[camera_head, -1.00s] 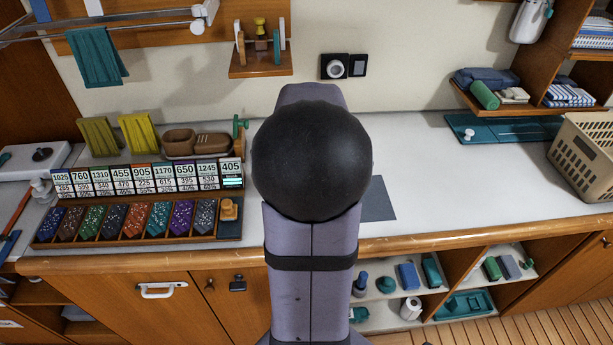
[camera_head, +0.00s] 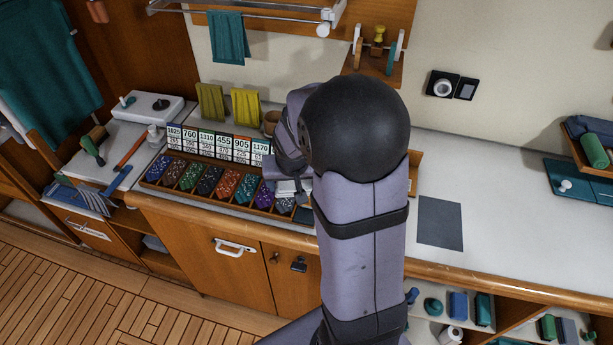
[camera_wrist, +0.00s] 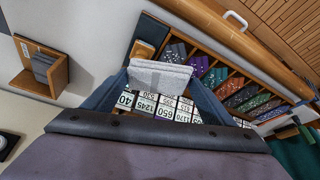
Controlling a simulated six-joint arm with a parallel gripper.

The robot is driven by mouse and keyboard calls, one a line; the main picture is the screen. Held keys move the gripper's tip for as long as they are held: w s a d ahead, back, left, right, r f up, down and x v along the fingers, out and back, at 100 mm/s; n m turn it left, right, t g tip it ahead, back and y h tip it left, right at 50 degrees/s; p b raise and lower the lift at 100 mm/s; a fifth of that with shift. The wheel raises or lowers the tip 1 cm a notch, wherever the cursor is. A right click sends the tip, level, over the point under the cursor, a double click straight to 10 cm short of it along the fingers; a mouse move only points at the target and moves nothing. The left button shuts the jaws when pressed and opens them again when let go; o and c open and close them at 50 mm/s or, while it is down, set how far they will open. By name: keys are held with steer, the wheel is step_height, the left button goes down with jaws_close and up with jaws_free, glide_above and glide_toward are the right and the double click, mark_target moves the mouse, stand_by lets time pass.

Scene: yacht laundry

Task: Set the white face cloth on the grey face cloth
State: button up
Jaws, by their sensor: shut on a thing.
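The white face cloth (camera_wrist: 160,74), a small folded bundle, is pinched between the two blue fingers of my gripper (camera_wrist: 159,82) in the wrist view. In the head view the cloth (camera_head: 287,187) shows as a pale patch beside my wrist, over the right part of the tie tray. A grey folded cloth (camera_wrist: 45,68), which looks like the grey face cloth, sits in a wooden holder (camera_wrist: 32,80) at the left of the wrist view, apart from my gripper. In the head view my arm hides most of this holder; only a wooden edge (camera_head: 415,172) shows.
A wooden tray of coloured ties (camera_head: 217,187) with number cards (camera_head: 220,146) lies below my gripper. A flat grey mat (camera_head: 440,222) lies on the white counter (camera_head: 510,215), which is clear around it. A wall shelf (camera_head: 375,64) hangs above.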

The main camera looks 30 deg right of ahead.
steer(key=s+d+m+g, duration=0.2)
steer(key=d+m, duration=0.4)
steer(key=d, duration=0.5)
steer(key=s+d+m+g+h, duration=0.1)
steer(key=d+m+g, duration=0.1)
steer(key=d+m, duration=0.5)
steer(key=s+d+f+m+g, duration=0.1)
steer(key=d+m, duration=0.6)
steer(key=d, duration=0.8)
steer(key=shift+s+d+f+g+h+b, duration=0.15)
steer(key=shift+s+g+h+b, duration=0.2)
steer(key=shift+s+g, duration=0.5)
steer(key=shift+w+d+m+g+p, duration=0.15)
steer(key=shift+w+m+g+p, duration=0.15)
steer(key=shift+w+m, duration=0.5)
steer(key=shift+w+a+m, duration=0.25)
steer(key=shift+w+m, duration=0.25)
steer(key=shift+f+b, duration=1.3)
steer(key=shift+f, duration=0.8)
steer(key=shift+f, duration=0.3)
